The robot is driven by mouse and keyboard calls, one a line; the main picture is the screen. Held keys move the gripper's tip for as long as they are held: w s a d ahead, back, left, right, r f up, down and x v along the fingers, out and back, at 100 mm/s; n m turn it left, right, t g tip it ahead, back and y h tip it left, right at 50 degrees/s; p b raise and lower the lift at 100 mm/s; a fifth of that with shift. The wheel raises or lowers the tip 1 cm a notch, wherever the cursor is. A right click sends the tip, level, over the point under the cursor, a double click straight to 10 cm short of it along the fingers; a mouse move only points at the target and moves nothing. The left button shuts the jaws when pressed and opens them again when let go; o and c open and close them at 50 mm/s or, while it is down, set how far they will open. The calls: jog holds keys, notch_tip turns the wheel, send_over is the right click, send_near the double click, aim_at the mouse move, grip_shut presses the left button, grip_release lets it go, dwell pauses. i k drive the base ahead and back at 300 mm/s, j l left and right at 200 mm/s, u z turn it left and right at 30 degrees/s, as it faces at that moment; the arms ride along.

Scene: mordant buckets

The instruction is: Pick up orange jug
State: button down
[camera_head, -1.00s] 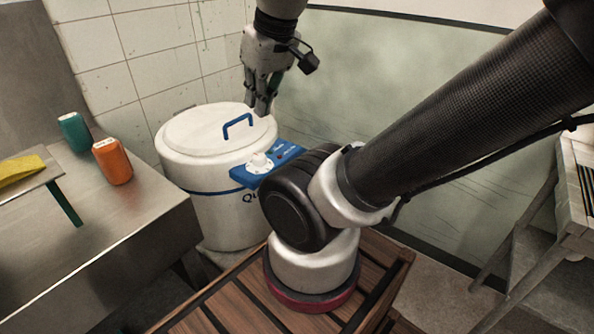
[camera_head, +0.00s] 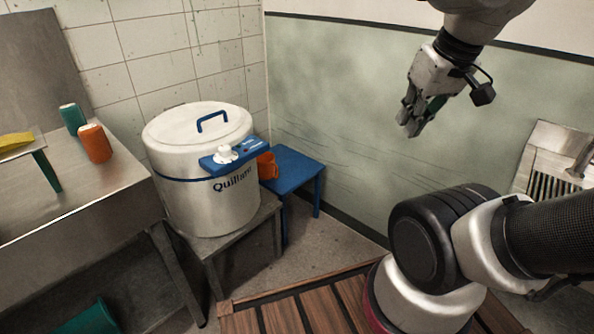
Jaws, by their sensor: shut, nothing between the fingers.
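An orange vessel (camera_head: 267,166), perhaps the orange jug, shows at the right of the white drum. It is partly hidden by the drum's blue panel, and it appears to stand on a blue stool (camera_head: 293,170). A second orange container (camera_head: 96,144), with a pale top, stands upright on the metal counter at the left. My gripper (camera_head: 409,124) is shut and empty. It hangs in the air at the upper right, fingers down, in front of the green wall and well apart from both orange things.
The white drum (camera_head: 196,132) with a blue handle stands on a low grey table (camera_head: 263,218). A green container (camera_head: 71,119) and a yellow cloth (camera_head: 15,141) are at the left counter (camera_head: 110,195). A slatted wooden surface (camera_head: 290,315) lies in front. A metal rack is at right.

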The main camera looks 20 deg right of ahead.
aim_at(266, 165)
jog(key=u, duration=2.15)
jog(key=z, duration=2.2)
jog(key=i+u, duration=0.35)
jog(key=i, duration=0.7)
